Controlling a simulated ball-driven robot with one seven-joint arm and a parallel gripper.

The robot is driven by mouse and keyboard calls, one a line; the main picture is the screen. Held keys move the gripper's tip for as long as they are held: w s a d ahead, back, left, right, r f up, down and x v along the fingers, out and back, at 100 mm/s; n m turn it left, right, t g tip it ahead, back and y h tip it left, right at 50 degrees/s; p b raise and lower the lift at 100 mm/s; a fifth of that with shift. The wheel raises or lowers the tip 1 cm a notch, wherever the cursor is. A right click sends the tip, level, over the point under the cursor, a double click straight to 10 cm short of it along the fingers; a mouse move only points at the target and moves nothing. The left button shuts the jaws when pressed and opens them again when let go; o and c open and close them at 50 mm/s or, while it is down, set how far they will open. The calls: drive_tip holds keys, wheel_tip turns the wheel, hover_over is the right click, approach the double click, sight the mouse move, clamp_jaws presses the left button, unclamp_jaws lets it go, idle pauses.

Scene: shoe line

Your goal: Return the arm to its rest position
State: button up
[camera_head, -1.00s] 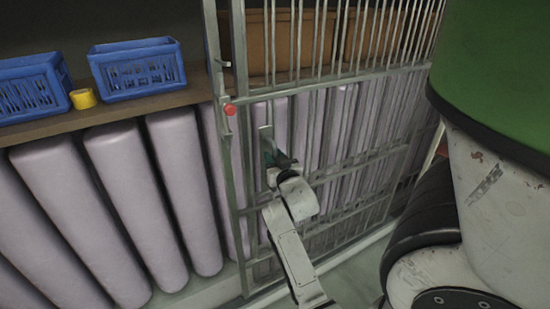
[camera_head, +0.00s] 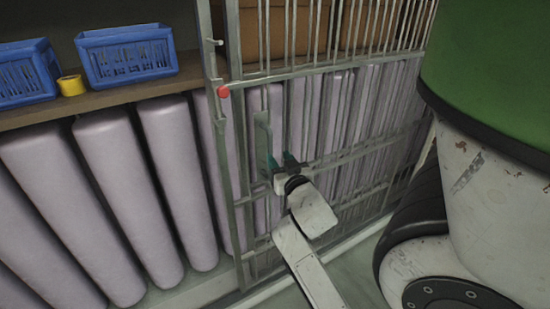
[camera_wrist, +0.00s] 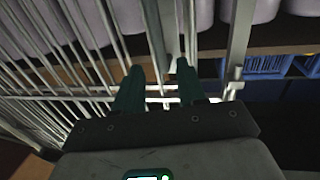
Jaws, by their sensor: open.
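My white arm reaches up from the bottom of the head view to a barred metal gate (camera_head: 318,160). My gripper (camera_head: 281,160) is at its end, close to the gate's flat upright plate (camera_head: 263,142). In the wrist view the two dark green fingers of my gripper (camera_wrist: 157,80) stand apart, and a grey upright piece shows beyond the space between them. I see nothing held. I cannot tell whether the fingers touch the gate.
A red knob (camera_head: 223,92) sits on the gate's left post. Blue crates (camera_head: 127,55) and a yellow cup (camera_head: 71,86) stand on a wooden shelf (camera_head: 100,99) at the left. Pale upright rolls (camera_head: 60,190) line the space below. Grey floor shows at the bottom.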

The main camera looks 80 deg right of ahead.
drive_tip(key=shift+v, duration=0.95)
drive_tip(key=w+a+f+n+g+y, duration=0.1)
drive_tip(key=w+a+f+n+y, duration=0.3)
drive_tip(key=a+f, duration=0.35)
drive_tip(key=w+a+f+n+g+y, duration=0.1)
drive_tip(key=w+a+f+y, duration=0.4)
drive_tip(key=a+f, duration=0.25)
drive_tip(key=s+a+f+n+g+y, duration=0.2)
drive_tip(key=s+a+f+n+y, duration=0.1)
drive_tip(key=a, duration=0.6)
drive_tip(key=s+a+f+n+g+y, duration=0.2)
drive_tip(key=a+f+n+g+y, duration=0.1)
drive_tip(key=a, duration=0.7)
wheel_tip(320, 180, down, 3)
drive_tip(key=shift+s+a+r+n+y, duration=0.2)
drive_tip(key=shift+s+a+n+y, duration=0.15)
drive_tip(key=shift+n, duration=0.35)
drive_tip(key=shift+d, duration=0.15)
